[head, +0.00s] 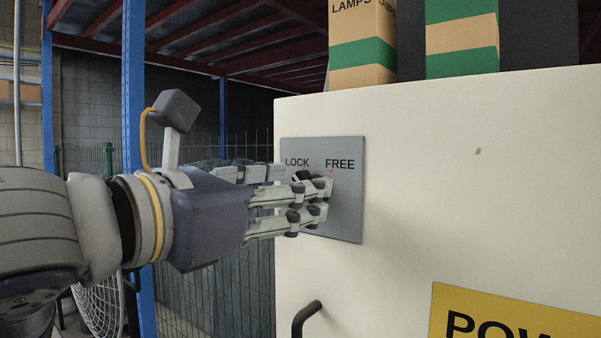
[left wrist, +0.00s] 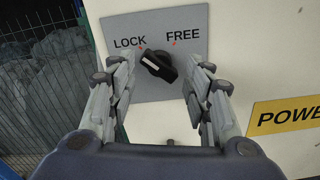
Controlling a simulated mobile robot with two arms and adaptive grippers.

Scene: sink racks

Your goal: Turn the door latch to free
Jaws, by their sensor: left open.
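The door latch is a black knob (left wrist: 160,66) on a grey plate (head: 345,212) marked LOCK and FREE, with a red mark by each word. The plate also shows in the left wrist view (left wrist: 150,24). The knob lies slanted, its upper-left end toward the LOCK mark and its other end down to the right. My left gripper (head: 306,192) is open in front of the plate. In the left wrist view, its fingers stand on both sides of the knob, with visible gaps. In the head view the fingers hide most of the knob. My right gripper is in neither view.
The plate is on a cream cabinet (head: 450,170) with a black handle (head: 306,318) below and a yellow sign (head: 515,315) at lower right. Boxes (head: 362,55) stand on top. A blue post (head: 133,75) and wire fencing stand to the left.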

